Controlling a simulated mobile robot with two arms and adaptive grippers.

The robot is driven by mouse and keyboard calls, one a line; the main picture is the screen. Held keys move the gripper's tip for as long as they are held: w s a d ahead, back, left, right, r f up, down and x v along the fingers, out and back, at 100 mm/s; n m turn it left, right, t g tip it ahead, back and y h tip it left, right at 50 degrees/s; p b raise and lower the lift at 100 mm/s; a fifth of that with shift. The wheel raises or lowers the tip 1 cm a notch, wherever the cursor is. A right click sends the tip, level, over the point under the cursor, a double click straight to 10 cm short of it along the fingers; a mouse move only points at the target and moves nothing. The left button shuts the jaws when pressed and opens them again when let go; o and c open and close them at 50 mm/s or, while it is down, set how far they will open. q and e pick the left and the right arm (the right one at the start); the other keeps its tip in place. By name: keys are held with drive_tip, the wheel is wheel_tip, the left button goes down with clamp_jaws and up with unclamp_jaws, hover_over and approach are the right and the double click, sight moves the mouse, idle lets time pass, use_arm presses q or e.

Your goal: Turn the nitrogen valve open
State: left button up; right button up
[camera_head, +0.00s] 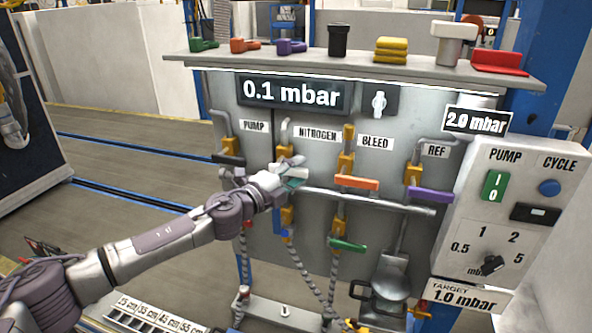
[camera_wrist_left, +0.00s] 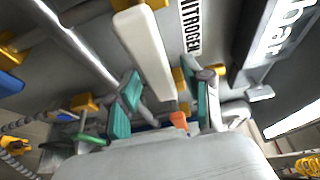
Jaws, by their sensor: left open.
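The NITROGEN label (camera_head: 317,133) is on the grey panel between PUMP and BLEED. It also shows in the left wrist view (camera_wrist_left: 190,27). The nitrogen valve is largely covered by my left gripper (camera_head: 291,178) in the head view. In the left wrist view a cream bar (camera_wrist_left: 145,50), which looks like the nitrogen valve's handle, runs down from a yellow fitting. My left gripper (camera_wrist_left: 162,88) is open, with the bar's lower end between its teal fingers. I cannot tell whether they touch it. My right gripper is not in view.
The bleed valve's orange handle (camera_head: 357,183) is close to the right, above a horizontal pipe (camera_head: 400,207). The pump valve's black handle (camera_head: 229,159) is to the left. A green handle (camera_head: 347,243) is below. The pump control box (camera_head: 505,215) is at the right.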

use_arm(q)
drive_tip(key=shift+w+d, duration=0.1)
drive_tip(key=shift+w, duration=0.05)
drive_tip(key=shift+c, duration=0.2)
clamp_jaws()
